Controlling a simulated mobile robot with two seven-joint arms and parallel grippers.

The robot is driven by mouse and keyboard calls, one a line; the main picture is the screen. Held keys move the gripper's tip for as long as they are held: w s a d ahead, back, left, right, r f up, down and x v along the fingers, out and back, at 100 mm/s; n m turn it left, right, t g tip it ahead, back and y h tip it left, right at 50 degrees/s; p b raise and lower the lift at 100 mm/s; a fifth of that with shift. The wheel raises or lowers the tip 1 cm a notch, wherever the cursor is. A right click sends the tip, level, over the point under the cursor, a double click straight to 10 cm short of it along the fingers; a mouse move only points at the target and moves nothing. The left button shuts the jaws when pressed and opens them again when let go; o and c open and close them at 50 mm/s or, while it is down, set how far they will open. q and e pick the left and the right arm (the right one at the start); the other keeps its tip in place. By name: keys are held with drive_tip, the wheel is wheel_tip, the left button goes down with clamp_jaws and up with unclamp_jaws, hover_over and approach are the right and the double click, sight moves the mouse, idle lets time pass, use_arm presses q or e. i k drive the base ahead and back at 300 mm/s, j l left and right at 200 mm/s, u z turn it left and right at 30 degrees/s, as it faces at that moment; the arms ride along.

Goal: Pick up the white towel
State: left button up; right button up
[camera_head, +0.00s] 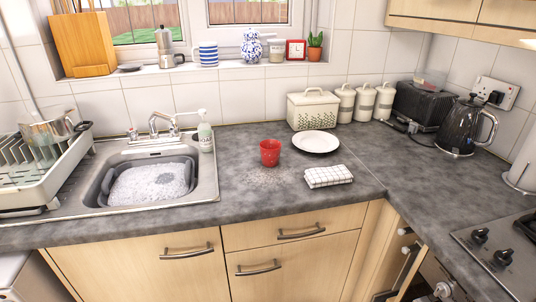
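The white towel (328,176) lies folded flat on the grey worktop (245,205), right of centre in the head view. It has a dark checked line pattern. A red cup (270,152) stands to its left and a white plate (316,141) lies behind it, both apart from it. Neither of my grippers is in view, and nothing touches the towel from above.
A sink (206,182) with a soapy basin (150,184) is at the left, beside a dish rack (40,175). A pale spill (262,177) lies near the cup. A kettle (466,126) and hob (495,255) are at the right. Worktop right of the towel is clear.

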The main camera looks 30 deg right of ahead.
sight(320, 176)
drive_tip(key=z, duration=1.25)
